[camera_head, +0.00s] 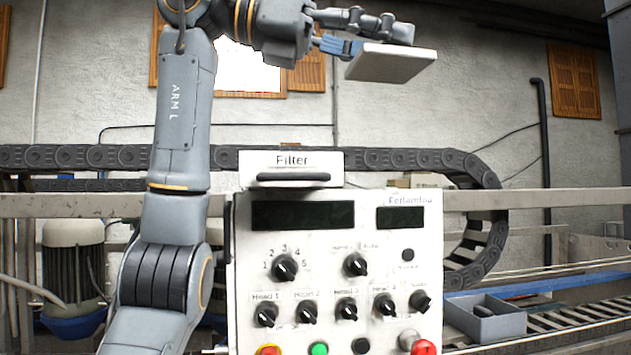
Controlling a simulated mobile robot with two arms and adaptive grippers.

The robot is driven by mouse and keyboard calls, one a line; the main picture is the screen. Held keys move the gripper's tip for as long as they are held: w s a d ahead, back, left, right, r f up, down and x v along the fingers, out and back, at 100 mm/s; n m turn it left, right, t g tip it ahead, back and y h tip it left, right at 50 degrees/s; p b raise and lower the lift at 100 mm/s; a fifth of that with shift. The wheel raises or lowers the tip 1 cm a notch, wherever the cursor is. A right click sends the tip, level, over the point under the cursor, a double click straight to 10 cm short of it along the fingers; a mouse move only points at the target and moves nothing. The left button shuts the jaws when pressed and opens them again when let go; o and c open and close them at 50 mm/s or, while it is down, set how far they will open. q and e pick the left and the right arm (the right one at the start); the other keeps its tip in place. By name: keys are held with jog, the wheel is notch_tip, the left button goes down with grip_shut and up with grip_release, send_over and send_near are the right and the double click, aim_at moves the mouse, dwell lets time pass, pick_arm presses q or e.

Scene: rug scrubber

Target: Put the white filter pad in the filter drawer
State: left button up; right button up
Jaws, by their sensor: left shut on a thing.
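The white filter pad (392,63) is a flat, pale square slab in the upper middle of the head view. My left gripper (358,44) is shut on its left edge and holds it in the air, slightly tilted, well above the control box. The filter drawer (291,162) is a white front labelled "Filter" with a dark handle, on top of the control box at its left. I cannot tell whether the drawer is open; its inside is not visible. My right gripper is not in view.
The white control box (341,222) has displays, several knobs and coloured buttons. A dark cable chain (400,160) runs behind it. A grey bin (487,318) sits by the rollers at lower right. The air between pad and drawer looks clear.

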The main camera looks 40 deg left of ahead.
pick_arm(q)
jog(key=a+f, duration=0.2)
jog(key=a, duration=0.1)
jog(key=s+a+f+p, duration=0.1)
jog(key=a+f, duration=0.1)
jog(key=a, duration=0.2)
jog(key=a+f, duration=0.2)
jog(key=a, duration=0.2)
jog(key=shift+s+a+f, duration=0.25)
jog(key=shift+s, duration=0.1)
jog(key=shift+a+f, duration=0.75)
jog(key=shift+f, duration=0.3)
jog(key=shift+s+a+f, duration=0.15)
jog(key=shift+a+f, duration=0.05)
jog(key=shift+f, duration=0.05)
jog(key=shift+a+f, duration=0.1)
jog(key=shift+f, duration=1.65)
jog(key=o, duration=1.1)
jog(key=shift+o, duration=0.2)
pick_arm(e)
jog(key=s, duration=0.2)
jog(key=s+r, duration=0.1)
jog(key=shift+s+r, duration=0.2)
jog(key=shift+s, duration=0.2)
pick_arm(q)
jog(key=shift+r, duration=0.1)
